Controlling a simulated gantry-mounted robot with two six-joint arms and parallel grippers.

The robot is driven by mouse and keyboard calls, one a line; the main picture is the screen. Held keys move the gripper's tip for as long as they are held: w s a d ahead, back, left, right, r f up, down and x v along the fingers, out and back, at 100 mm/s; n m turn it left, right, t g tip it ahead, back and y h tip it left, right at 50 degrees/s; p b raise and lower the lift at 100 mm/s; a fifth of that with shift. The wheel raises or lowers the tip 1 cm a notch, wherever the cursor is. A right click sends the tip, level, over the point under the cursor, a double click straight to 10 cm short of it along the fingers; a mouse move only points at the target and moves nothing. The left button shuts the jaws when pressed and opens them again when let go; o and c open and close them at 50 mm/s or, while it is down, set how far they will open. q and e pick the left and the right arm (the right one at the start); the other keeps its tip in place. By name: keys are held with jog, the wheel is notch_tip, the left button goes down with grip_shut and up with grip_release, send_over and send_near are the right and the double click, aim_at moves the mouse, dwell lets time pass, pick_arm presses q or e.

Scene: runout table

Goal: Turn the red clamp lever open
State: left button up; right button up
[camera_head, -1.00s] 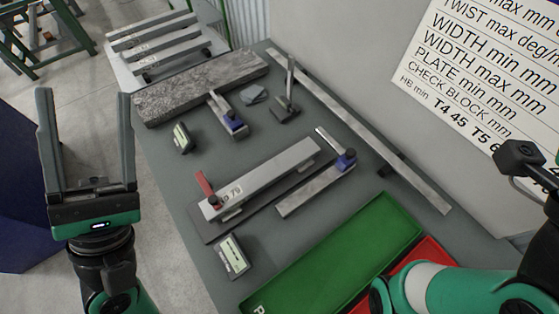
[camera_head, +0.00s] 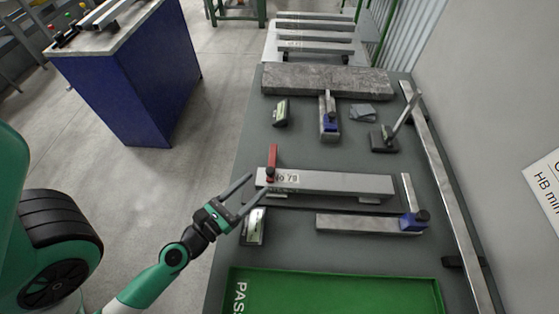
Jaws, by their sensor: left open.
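My left gripper (camera_head: 245,194) is open and empty, just left of the bar's left end and near the front of the lever. Its fingers point up and right toward the bar; whether they touch it I cannot tell. My right gripper is outside the view.
A small gauge (camera_head: 254,227) lies close to my left gripper, and another gauge (camera_head: 281,112) lies farther back. The green tray (camera_head: 330,285) is at the front. A granite block (camera_head: 325,80) is at the back.

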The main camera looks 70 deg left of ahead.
aim_at(273, 168)
pick_arm(q)
jog(key=p+x, duration=0.2)
jog(key=x, duration=0.3)
jog(key=p+x, duration=0.2)
jog(key=x, duration=0.2)
jog(key=shift+w+a+r, duration=0.1)
jog(key=shift+w+r, duration=0.1)
jog(key=shift+w, duration=0.15)
jog(key=shift+w+a+f, duration=0.1)
jog(key=shift+w, duration=0.1)
jog(key=shift+c, duration=0.4)
grip_shut()
